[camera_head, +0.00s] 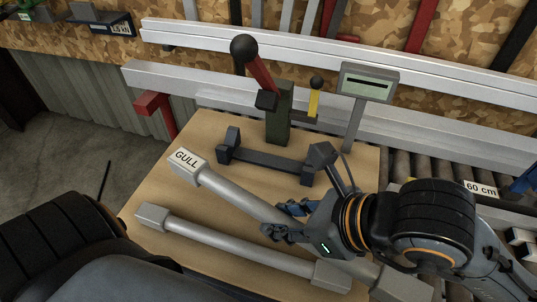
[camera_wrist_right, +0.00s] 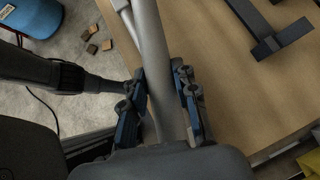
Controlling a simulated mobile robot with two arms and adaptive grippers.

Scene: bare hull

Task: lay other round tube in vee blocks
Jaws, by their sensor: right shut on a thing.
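My right gripper (camera_head: 281,219) is shut on a round grey tube (camera_head: 238,194) with square end blocks, one labelled GULL. The tube slants from upper left to lower right over the table; I cannot tell how high it is. In the right wrist view the tube (camera_wrist_right: 167,80) runs between my right fingers (camera_wrist_right: 163,103). A second round tube (camera_head: 230,244) with square ends lies nearer the table's front edge. My left gripper is not in view.
A green press (camera_head: 279,118) with a red, black-knobbed lever and a grey display (camera_head: 368,84) on a post stand behind the vee blocks. The wooden table (camera_head: 205,145) has bare room left of the blocks. Rollers (camera_head: 400,165) lie to the right.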

